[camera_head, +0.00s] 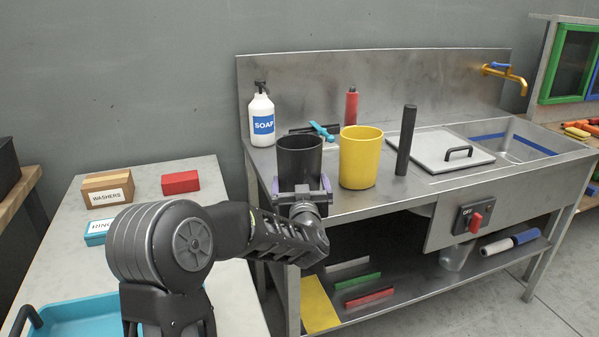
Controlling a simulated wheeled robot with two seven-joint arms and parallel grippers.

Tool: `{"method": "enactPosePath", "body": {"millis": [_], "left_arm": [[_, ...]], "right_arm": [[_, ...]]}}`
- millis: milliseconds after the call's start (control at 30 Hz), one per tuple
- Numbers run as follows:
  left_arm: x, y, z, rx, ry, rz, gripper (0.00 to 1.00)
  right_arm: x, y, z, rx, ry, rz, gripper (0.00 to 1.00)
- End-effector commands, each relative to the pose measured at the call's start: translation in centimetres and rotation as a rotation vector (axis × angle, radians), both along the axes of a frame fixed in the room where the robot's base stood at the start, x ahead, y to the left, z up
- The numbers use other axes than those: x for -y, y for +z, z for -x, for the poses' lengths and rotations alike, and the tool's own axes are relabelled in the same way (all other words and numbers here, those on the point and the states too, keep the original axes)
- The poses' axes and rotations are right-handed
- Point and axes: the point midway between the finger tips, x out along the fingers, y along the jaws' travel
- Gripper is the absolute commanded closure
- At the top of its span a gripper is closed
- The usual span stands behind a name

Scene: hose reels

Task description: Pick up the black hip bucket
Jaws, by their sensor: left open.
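The black hip bucket (300,158) is a dark, open-topped cup standing upright near the left front of the steel sink bench (375,200). My left arm comes in from the lower left, and my left gripper (301,186) is at the near side of the bucket's lower part. Its two fingers are apart, one toward each side of the bucket. The bucket hides part of the fingers, so I cannot tell whether they touch it. My right gripper is not in view.
A yellow bucket (360,158) stands close on the right, with a dark upright cylinder (405,140) beyond it. A soap bottle (262,118), a red bottle (351,107) and a blue-handled tool (321,131) are behind. A table (150,180) with boxes stands left.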

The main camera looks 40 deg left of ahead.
Motion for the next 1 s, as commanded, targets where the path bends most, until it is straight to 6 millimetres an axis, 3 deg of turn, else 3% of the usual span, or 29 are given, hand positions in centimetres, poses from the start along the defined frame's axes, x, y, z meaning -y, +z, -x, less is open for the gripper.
{"method": "enactPosePath", "body": {"millis": [200,800,1000], "left_arm": [[-1.6,0.0,-2.0,-0.001,0.000,-0.001,0.00],[-1.6,0.0,-2.0,0.000,0.000,0.000,0.00],[-1.7,0.0,-2.0,0.000,0.000,0.000,0.16]], "right_arm": [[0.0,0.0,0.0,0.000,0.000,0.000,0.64],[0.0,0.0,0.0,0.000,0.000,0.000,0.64],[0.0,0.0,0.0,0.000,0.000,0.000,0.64]]}}
